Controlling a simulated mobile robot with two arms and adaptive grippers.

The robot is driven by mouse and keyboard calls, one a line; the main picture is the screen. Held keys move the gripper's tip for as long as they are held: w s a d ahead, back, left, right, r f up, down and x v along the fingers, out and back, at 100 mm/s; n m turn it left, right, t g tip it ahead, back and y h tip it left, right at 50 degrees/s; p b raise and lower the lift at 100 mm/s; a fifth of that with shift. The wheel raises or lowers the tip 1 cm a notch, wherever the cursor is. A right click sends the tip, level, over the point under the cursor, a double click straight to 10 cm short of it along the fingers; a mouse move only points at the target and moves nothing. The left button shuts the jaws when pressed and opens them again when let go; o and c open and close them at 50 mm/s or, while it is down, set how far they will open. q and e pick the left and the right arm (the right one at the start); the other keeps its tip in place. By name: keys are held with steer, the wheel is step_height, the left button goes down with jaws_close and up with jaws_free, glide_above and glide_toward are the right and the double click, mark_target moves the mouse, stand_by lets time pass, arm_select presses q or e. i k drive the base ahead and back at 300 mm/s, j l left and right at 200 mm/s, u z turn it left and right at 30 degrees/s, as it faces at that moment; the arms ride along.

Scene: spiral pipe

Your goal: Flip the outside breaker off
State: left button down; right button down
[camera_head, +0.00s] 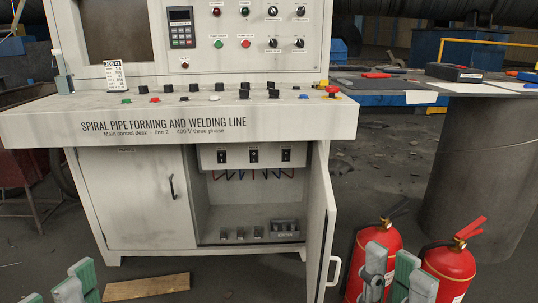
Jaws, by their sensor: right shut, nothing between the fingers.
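Three black breakers, left (222,157), middle (254,155) and right (286,155), sit in a row on a light panel (270,163) inside the control desk's open cabinet. Red and blue wires hang below them. Their lever positions are too small to tell. The cabinet door (319,230) stands swung open toward me. My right gripper (392,276) is low at the right, in front of the fire extinguishers, shut and empty, well away from the breakers. My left gripper (78,284) shows only partly at the bottom left edge, away from the cabinet; whether it is open is unclear.
The control desk (200,125) overhangs the cabinet, with knobs and buttons on top. Small grey parts (241,233) lie on the cabinet floor. Two red fire extinguishers (445,270) stand right of the open door. A wooden board (146,287) lies on the floor in front.

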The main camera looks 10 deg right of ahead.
mark_target(286, 154)
steer(key=i+j+u, duration=0.15)
steer(key=i, duration=0.25)
steer(key=i+j+u, duration=0.2)
steer(key=i, duration=0.25)
steer(key=i+j+u, duration=0.15)
steer(key=i, duration=0.3)
steer(key=i+l, duration=0.35)
steer(key=l, duration=0.15)
